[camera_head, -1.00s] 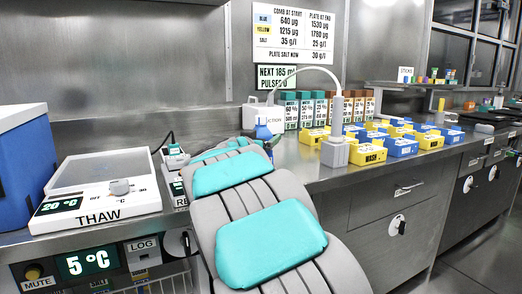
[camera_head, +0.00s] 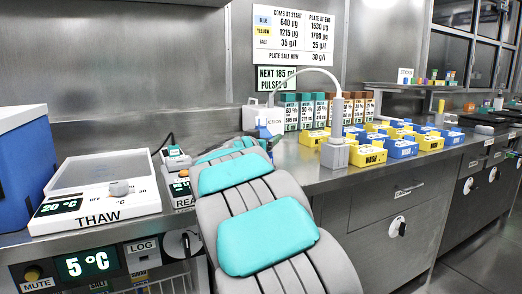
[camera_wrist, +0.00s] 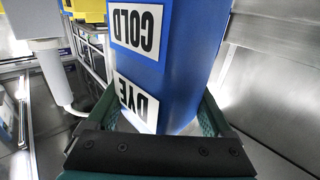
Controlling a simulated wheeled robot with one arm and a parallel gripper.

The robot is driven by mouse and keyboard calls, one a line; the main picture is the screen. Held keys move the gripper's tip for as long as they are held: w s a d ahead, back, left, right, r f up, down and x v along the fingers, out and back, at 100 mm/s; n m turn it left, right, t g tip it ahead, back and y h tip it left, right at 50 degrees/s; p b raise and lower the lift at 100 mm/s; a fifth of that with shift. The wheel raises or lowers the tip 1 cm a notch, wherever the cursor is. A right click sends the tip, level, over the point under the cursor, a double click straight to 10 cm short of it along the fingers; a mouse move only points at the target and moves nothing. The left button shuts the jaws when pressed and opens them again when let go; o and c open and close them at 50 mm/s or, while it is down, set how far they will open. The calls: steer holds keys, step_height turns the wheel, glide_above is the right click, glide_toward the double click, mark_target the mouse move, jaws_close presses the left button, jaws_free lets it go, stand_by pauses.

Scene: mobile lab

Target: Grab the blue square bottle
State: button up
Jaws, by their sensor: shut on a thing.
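The blue square bottle (camera_wrist: 185,55) fills the middle of the wrist view. Its white labels read COLD and DYE, upside down in that picture. My gripper (camera_wrist: 158,112) has its green fingers on either side of the bottle and is shut on it. The bottle's far end runs out of the picture, so I cannot tell whether it touches the bench. In the head view my own arm hides most of the gripper and bottle.
A grey stand (camera_head: 335,152) with a white tube is right of my arm. Yellow and blue boxes (camera_head: 403,148) and a row of labelled bottles (camera_head: 306,112) stand beyond. The thaw unit (camera_head: 97,205) is at left. A metal wall backs the bench.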

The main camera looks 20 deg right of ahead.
steer(key=c, duration=0.6)
steer(key=shift+o, duration=0.2)
